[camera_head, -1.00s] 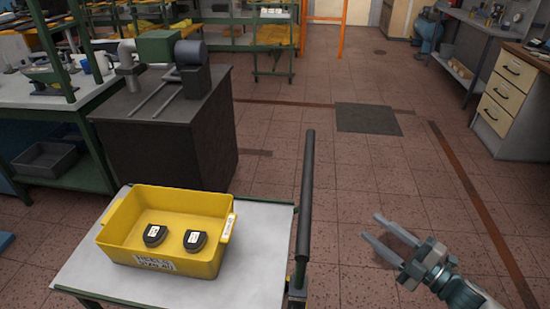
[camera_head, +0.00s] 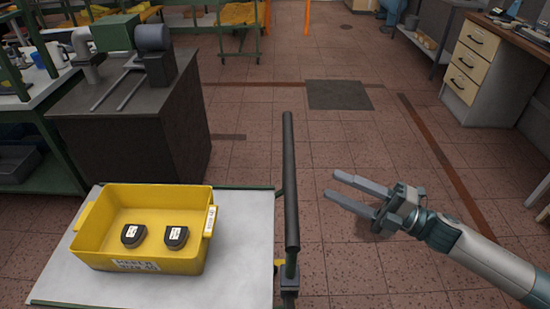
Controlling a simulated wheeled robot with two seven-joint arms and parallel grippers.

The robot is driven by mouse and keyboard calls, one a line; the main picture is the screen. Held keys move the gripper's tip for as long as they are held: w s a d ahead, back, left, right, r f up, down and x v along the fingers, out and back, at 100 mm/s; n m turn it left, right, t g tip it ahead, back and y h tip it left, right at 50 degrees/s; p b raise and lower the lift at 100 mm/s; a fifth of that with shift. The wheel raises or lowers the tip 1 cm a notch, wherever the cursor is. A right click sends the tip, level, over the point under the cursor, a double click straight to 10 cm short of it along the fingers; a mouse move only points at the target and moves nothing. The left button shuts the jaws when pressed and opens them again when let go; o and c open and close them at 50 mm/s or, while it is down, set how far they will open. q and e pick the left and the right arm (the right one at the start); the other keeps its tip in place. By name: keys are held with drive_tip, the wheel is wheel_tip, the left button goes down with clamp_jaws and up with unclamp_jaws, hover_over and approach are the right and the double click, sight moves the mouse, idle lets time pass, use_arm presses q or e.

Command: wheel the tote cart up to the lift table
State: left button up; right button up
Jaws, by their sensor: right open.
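The tote cart has a pale flat top (camera_head: 235,250) and a dark upright-looking handle bar (camera_head: 289,180) along its right side. A yellow tote (camera_head: 140,265) with a printed label stands on the top. Two dark heel-shaped pieces, one (camera_head: 133,235) left of the other (camera_head: 176,237), lie in it. My right gripper (camera_head: 335,186) is open and empty, to the right of the handle bar, its fingers pointing left towards it with a gap between. My left gripper is out of view. I cannot pick out the lift table.
A dark cabinet (camera_head: 130,130) with a machine on top stands just beyond the cart at left. A green-framed bench (camera_head: 45,165) is at far left. A drawer unit (camera_head: 480,65) stands at back right. Tiled floor (camera_head: 350,140) is clear ahead, with a dark floor plate (camera_head: 338,95).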

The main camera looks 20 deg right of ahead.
use_arm(q)
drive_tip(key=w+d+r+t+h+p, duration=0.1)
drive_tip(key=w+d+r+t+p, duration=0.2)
drive_tip(key=p, duration=0.1)
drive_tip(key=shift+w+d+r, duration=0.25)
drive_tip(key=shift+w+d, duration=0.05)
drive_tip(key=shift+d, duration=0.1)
use_arm(e)
drive_tip(key=x, duration=1.6)
drive_tip(key=shift+w+a, duration=0.15)
drive_tip(key=shift+a, duration=0.05)
clamp_jaws()
